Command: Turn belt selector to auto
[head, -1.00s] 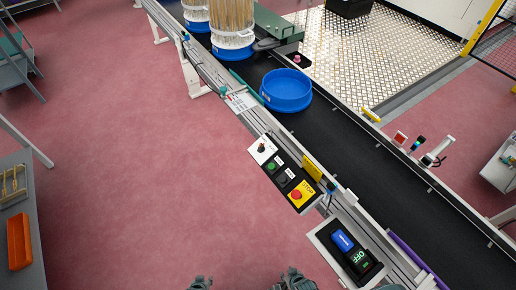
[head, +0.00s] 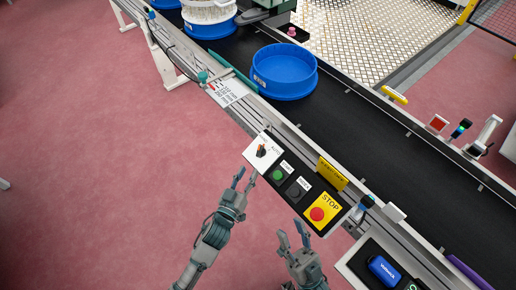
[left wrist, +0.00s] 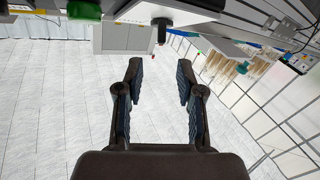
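The belt selector (head: 262,150) is a small dark knob with an orange mark on a white plate at the upper left end of the control panel. In the left wrist view the dark knob (left wrist: 161,32) sticks out of the white plate, ahead of the fingers and apart from them. My left gripper (head: 244,180) is just below and left of the selector in the head view. It is open and empty, as the left wrist view (left wrist: 159,85) shows. My right gripper (head: 294,238) is below the panel near the stop button, with its fingers apart and nothing between them.
The panel also carries a green button (head: 278,174), a black button (head: 295,192) and a red stop button (head: 317,214). A blue scanner (head: 384,270) lies at lower right. A blue tray (head: 284,72) stands on the black conveyor belt (head: 345,125). The red floor on the left is clear.

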